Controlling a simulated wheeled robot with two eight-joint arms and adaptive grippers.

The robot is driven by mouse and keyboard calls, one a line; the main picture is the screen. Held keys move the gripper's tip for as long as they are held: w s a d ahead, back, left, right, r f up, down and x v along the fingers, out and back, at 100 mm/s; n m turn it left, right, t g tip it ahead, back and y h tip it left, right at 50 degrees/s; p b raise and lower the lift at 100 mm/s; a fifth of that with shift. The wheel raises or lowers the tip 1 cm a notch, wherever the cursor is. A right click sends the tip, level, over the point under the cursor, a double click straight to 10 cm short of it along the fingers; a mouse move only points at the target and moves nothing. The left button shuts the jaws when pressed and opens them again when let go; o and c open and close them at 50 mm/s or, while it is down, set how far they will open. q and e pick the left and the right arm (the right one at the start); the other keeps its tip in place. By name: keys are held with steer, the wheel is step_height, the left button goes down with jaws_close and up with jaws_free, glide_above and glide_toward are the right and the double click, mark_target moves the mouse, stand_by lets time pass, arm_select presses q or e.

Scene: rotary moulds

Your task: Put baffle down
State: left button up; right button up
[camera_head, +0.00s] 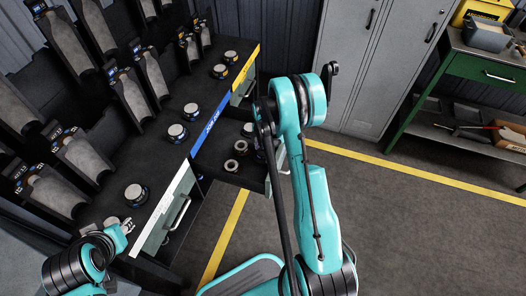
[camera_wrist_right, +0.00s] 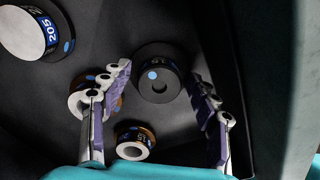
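In the right wrist view, a dark round baffle with a blue dot (camera_wrist_right: 158,86) lies on the dark drawer floor between the fingertips of my right gripper (camera_wrist_right: 160,78). The fingers are spread on either side of it, with a narrow gap visible at each side. In the head view the right gripper is mostly hidden behind my right arm, over the open drawer (camera_head: 222,172). My left gripper (camera_head: 127,227) is at lower left, near the bench front; its finger opening is too small to judge.
Copper-and-white rings (camera_wrist_right: 134,143) lie near the right gripper's left finger. A larger cylinder marked 205 (camera_wrist_right: 38,30) is at upper left. The drawer wall is close on the right. Several round parts (camera_head: 177,133) stand along the bench top. Lockers (camera_head: 375,60) stand behind; the floor at right is clear.

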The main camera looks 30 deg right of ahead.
step_height(320, 180, up, 12)
steer(key=p, duration=0.5)
step_height(320, 180, up, 16)
steer(key=f+m+t, duration=0.1)
steer(key=m+t, duration=0.2)
steer(key=m, duration=0.5)
glide_above(263, 151)
steer(key=s+a, duration=0.6)
steer(key=a, duration=0.2)
steer(key=s+a+r+m+t, duration=0.2)
steer(key=s+a+r+m, duration=0.1)
steer(key=s+m, duration=0.2)
steer(key=s+a+r+m+t, duration=0.2)
steer(key=s+a+m, duration=0.2)
steer(key=s, duration=0.4)
steer(key=shift+a+r+m, duration=0.3)
steer(key=shift+r+m, duration=0.1)
steer(key=shift+m, duration=0.3)
